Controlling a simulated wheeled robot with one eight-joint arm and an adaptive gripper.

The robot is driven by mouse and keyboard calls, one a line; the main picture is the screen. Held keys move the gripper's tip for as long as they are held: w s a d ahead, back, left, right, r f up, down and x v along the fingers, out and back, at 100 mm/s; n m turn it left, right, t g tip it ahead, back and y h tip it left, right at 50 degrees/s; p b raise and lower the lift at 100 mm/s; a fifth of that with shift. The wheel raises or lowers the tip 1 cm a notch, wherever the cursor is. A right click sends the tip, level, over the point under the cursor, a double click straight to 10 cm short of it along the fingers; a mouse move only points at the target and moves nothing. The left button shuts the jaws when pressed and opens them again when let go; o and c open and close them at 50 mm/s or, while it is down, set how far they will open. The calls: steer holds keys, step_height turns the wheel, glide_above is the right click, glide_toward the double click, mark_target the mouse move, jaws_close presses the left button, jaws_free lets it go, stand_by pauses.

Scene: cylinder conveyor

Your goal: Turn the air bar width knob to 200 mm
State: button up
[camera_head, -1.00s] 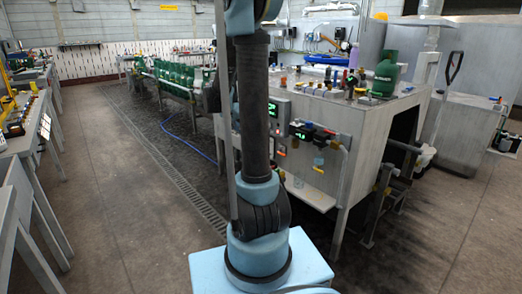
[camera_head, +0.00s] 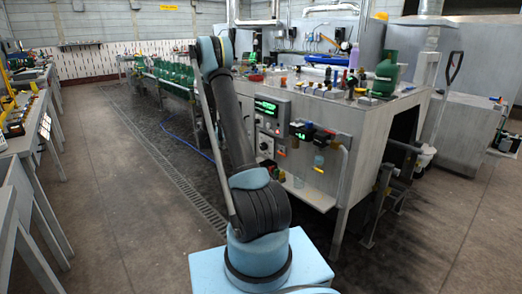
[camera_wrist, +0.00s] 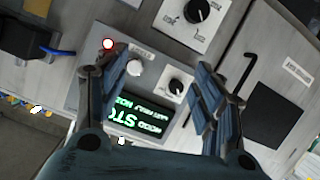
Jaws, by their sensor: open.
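In the wrist view my gripper (camera_wrist: 160,62) is open and empty, its two dark blue fingers on either side of a tilted grey control panel. Between them sit a small black knob (camera_wrist: 176,86) on a white plate and a pale round button (camera_wrist: 133,68). A larger black knob (camera_wrist: 197,10) with a printed scale is beyond the fingertips at the top edge. The labels are too small to read, so I cannot tell which knob sets air bar width. In the head view the control panel (camera_head: 284,108) is on the bench front; my gripper is hidden there.
A lit green display (camera_wrist: 138,117) lies between the fingers, and a red-ringed light (camera_wrist: 108,44) is by the left fingertip. A black square (camera_wrist: 277,115) is at right. In the head view, bottles and fittings crowd the bench top (camera_head: 405,99); the floor at left is clear.

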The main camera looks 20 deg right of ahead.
steer(key=w+f+m+t+h, duration=0.1)
steer(key=w+f+m+h, duration=0.3)
steer(key=f, duration=1)
steer(key=n, duration=0.1)
glide_toward(261, 146)
steer(key=shift+t+y, duration=0.3)
steer(key=x, duration=0.6)
steer(key=s+x, duration=0.1)
steer(key=x, duration=0.2)
steer(key=shift+w+d+r, duration=0.1)
steer(key=shift+w+d, duration=0.05)
steer(key=shift+d, duration=0.35)
steer(key=shift+c, duration=0.2)
steer(key=c, duration=1)
